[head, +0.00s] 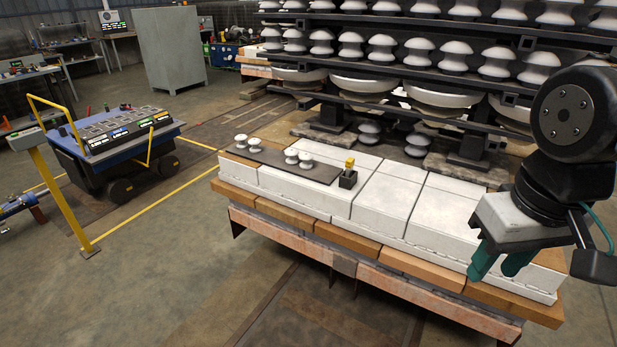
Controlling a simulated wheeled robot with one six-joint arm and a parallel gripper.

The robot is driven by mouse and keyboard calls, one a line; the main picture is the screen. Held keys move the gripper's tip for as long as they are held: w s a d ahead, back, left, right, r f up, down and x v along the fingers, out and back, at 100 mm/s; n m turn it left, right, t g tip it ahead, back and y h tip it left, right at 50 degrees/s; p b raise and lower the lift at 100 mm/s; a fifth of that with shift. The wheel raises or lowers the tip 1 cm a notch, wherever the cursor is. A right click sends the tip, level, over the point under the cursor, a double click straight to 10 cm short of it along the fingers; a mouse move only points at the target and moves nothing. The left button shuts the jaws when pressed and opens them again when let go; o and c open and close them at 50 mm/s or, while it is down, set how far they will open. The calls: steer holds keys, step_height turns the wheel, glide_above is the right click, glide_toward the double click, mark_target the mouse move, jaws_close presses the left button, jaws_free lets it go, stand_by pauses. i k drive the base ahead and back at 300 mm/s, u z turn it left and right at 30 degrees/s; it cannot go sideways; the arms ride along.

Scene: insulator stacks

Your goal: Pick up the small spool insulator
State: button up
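Small white spool insulators stand on a dark flat plate (268,158) on the pale block-topped bench. One small spool insulator (240,141) is near the plate's left end. Two more, a spool (291,155) and its neighbour (305,160), stand close together near the middle. I cannot tell which one the task means. My gripper (496,273) has teal fingers spread apart with nothing between them. It hangs over the bench's right end, well to the right of the plate and apart from the spools.
A small dark block with a yellow top (348,173) stands by the plate's right end. A dark rack (400,50) full of larger insulators rises behind the bench. The pale block top (390,200) between plate and gripper is clear. A blue cart (120,135) stands at left.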

mark_target(306, 157)
steer(key=u, duration=0.65)
steer(key=i, duration=0.45)
steer(key=u, duration=0.85)
steer(key=i, duration=1.3)
steer(key=z, duration=0.75)
steer(key=i, duration=0.4)
steer(key=z, duration=0.3)
